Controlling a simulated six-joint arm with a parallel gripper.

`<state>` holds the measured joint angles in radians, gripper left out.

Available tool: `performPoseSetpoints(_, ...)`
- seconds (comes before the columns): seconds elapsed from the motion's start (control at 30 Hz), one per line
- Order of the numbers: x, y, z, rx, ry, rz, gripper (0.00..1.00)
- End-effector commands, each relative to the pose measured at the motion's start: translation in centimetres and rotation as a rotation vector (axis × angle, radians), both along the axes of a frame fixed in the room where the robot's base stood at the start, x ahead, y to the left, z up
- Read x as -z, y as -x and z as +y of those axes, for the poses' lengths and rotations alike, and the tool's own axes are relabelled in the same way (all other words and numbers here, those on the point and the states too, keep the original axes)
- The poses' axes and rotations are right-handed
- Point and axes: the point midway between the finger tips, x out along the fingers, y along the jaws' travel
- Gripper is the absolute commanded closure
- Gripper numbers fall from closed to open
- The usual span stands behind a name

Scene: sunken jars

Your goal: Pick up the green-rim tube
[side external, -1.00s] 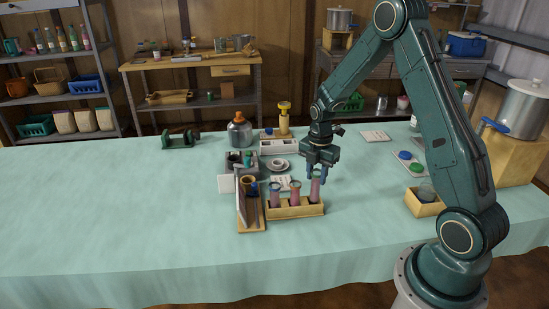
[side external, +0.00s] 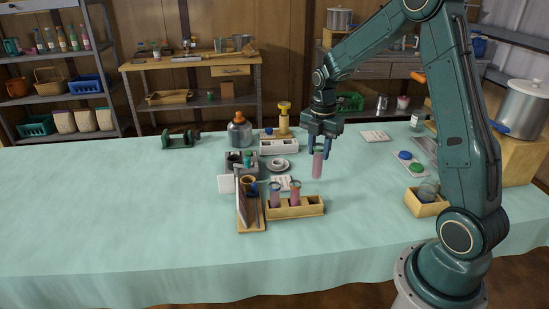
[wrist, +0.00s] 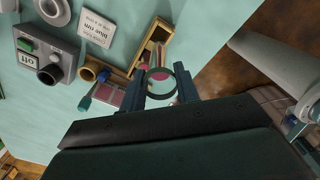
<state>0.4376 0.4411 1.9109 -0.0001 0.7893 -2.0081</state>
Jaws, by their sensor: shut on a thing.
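The held tube (side external: 318,166) is clear with pink contents and hangs about upright between the fingers of my gripper (side external: 319,149). In the wrist view its round rim (wrist: 158,83) looks dark green, with a finger on each side. My gripper is shut on it near the top. The tube's bottom is clear of the wooden rack (side external: 310,209), above and right of it in the side view. Two other pink tubes, one at the left (side external: 275,195) and one in the middle (side external: 296,194), stand in the rack. The rack's right end is empty.
Left of the rack is a wooden holder (side external: 251,226) with upright tools. Behind stand a grey switch box (side external: 241,172), a saucer with a cup (side external: 278,165) and an orange-capped bottle (side external: 239,133). A wooden box (side external: 424,207) is at right. The front cloth is clear.

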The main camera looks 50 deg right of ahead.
Motion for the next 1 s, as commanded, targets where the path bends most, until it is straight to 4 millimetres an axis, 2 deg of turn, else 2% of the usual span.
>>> performPoseSetpoints(0.5,-4.4,0.0,0.0,0.000,0.001,-0.002,0.93)
performPoseSetpoints(1.0,-6.9,0.0,0.0,0.000,0.000,0.000,0.93)
